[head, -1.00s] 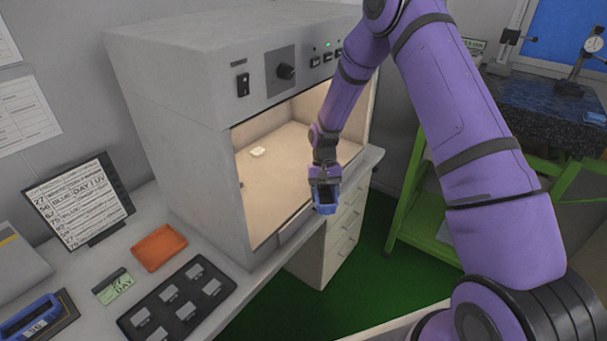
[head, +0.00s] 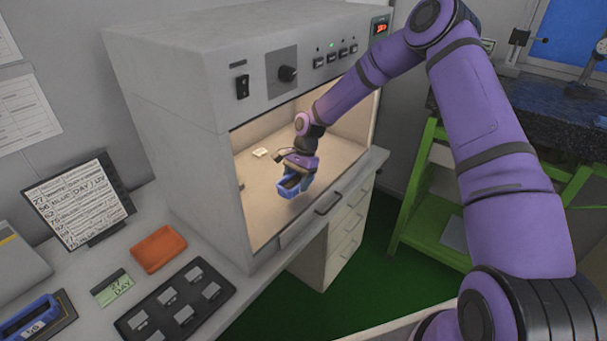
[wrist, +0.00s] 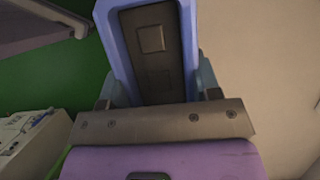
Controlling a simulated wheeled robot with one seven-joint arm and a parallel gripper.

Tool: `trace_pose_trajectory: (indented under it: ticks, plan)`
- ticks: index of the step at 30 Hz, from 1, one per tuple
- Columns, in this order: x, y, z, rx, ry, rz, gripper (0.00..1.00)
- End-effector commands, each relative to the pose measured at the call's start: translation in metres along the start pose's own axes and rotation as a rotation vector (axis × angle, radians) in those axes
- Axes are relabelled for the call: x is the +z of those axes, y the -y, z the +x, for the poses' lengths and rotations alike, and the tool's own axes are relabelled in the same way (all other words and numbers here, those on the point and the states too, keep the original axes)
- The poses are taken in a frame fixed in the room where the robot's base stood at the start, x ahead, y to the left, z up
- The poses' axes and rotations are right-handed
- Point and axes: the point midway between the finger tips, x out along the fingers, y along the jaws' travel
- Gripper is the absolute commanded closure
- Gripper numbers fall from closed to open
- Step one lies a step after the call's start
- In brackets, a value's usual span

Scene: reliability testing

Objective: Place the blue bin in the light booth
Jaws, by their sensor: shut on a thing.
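The blue bin (head: 291,187) is a small open box with a dark inside. My gripper (head: 299,168) is shut on it and holds it at the front opening of the light booth (head: 222,75), in front of the lit interior. In the wrist view the bin (wrist: 108,30) fills the upper middle, with a dark grey piece inside it, and my gripper (wrist: 160,95) has a finger on each side of it. The booth is a grey cabinet with a warm lit floor (head: 258,190). I cannot tell whether the bin touches the booth floor.
A small white item (head: 260,152) lies on the booth floor.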

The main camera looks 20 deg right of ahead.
Motion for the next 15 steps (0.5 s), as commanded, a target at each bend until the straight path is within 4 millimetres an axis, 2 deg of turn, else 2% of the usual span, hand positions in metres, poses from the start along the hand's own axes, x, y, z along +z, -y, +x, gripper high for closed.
trace_pose_trajectory:
  ticks: [9,15]
  plan:
    - [-0.064,0.032,-0.018,-0.003,0.001,0.001,0.68]
    - [-0.087,0.044,-0.025,-0.001,0.001,0.0,0.68]
